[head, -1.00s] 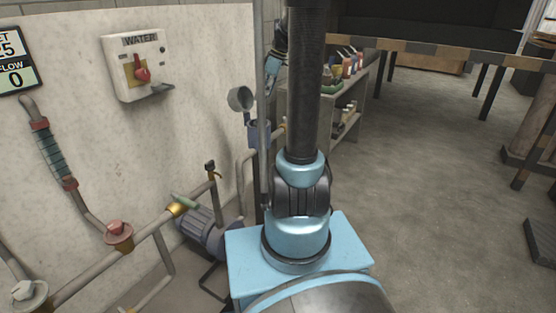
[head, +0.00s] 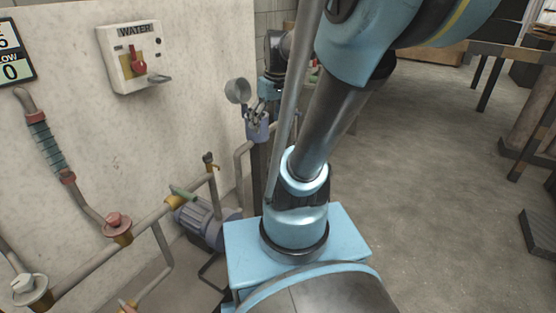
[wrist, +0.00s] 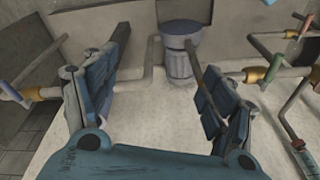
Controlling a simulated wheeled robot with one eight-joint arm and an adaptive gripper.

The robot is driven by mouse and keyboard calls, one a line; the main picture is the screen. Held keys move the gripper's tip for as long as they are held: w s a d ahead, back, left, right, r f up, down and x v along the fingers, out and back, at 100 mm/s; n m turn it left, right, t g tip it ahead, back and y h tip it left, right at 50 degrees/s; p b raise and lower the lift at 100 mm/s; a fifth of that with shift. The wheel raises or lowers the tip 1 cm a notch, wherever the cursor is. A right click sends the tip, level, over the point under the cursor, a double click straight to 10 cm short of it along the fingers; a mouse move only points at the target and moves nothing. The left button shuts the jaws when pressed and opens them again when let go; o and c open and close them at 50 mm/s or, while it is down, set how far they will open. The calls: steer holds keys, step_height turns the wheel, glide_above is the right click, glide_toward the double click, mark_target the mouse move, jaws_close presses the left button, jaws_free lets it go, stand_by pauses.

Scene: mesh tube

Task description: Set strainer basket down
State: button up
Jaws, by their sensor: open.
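My gripper (head: 258,113) is just above the blue-grey strainer housing (head: 258,130), beside its round grey lid (head: 238,91), which stands raised to the left. In the wrist view, my gripper (wrist: 155,38) is open, with its two fingers apart and nothing visibly held between them. A grey-blue cylinder (wrist: 180,66) shows beyond the fingers, near the right fingertip; it looks like the housing. I cannot make out the strainer basket in either view. Whether it is inside the housing is hidden.
Pipes with a yellow fitting (head: 174,202) and a blue-grey pump (head: 205,222) stand left of my base. A white water switch box (head: 134,57) hangs on the pale wall panel. The grey floor (head: 430,190) to the right is open. Dark table legs stand farther back.

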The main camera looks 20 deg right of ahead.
steer(key=s+d+f+m+h, duration=0.1)
steer(key=s+f+m, duration=0.4)
steer(key=s+f, duration=0.3)
steer(key=shift+s+f+t+h, duration=0.3)
steer(key=shift+s+f, duration=0.05)
steer(key=shift+s, duration=0.85)
steer(key=shift+w+f, duration=0.2)
steer(key=shift+w, duration=0.25)
